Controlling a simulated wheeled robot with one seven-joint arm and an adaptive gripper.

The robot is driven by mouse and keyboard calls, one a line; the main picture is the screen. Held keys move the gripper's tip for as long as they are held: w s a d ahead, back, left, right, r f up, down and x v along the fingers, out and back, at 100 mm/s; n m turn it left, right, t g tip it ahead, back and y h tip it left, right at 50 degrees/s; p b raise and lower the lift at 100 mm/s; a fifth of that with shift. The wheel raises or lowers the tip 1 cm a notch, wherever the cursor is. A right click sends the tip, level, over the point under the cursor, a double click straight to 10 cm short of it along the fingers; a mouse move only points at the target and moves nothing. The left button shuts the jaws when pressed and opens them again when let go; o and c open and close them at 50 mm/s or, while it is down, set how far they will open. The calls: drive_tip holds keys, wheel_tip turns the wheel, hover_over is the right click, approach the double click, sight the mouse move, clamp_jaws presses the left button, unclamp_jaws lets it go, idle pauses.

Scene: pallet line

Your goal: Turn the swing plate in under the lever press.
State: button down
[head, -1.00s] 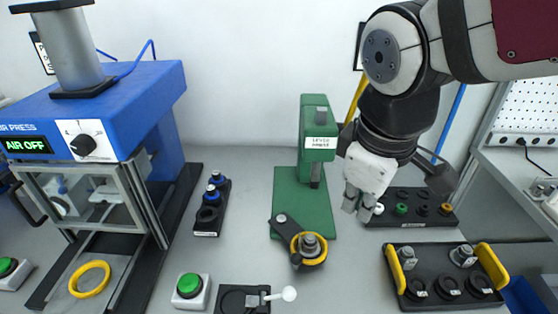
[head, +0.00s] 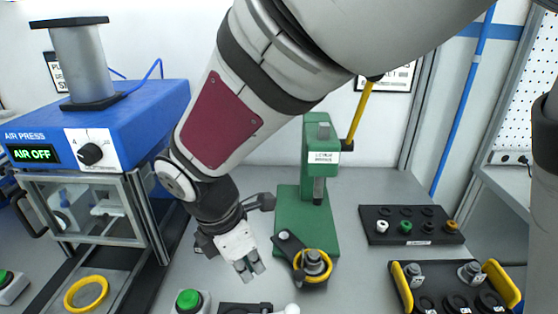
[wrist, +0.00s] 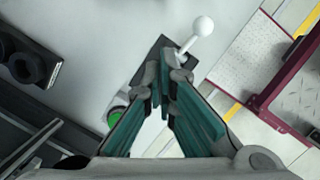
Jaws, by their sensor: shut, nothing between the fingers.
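The green lever press (head: 322,150) stands at the back centre, with a yellow lever (head: 360,112) rising to its right. Its ram (head: 318,190) hangs above the green base. The dark swing plate (head: 296,252) is pivoted at the base's front left corner. Its outer end sticks out in front of the base, clear of the ram, and carries a yellow ring (head: 328,275) with a grey metal part (head: 314,261) in it. My gripper (head: 250,272) is shut and empty, pointing down to the left of the swing plate, apart from it. The wrist view shows the closed fingertips (wrist: 162,85).
A white ball-knob lever (wrist: 202,26) on a dark base and a green button (head: 188,300) lie near my gripper. The blue air press (head: 110,120) stands left. A dark rack (head: 410,238) and a yellow-handled tray (head: 515,285) are on the right.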

drive_tip(key=x, duration=1)
drive_tip(key=shift+d+f+b, duration=0.15)
drive_tip(key=shift+f+b, duration=0.1)
drive_tip(key=shift+b, duration=0.15)
drive_tip(key=shift+w+d+r, duration=0.3)
drive_tip(key=shift+w+d, duration=0.05)
drive_tip(key=shift+d, duration=0.2)
drive_tip(key=shift+w+d+r, duration=0.25)
drive_tip(key=shift+w+d, duration=0.1)
drive_tip(key=shift+d, duration=0.2)
drive_tip(key=shift+w+d+r, duration=0.1)
drive_tip(key=shift+w+d, duration=0.3)
drive_tip(key=shift+d, duration=0.1)
drive_tip(key=shift+d, duration=0.2)
drive_tip(key=shift+d+n+p, duration=0.2)
drive_tip(key=shift+n+p, duration=0.1)
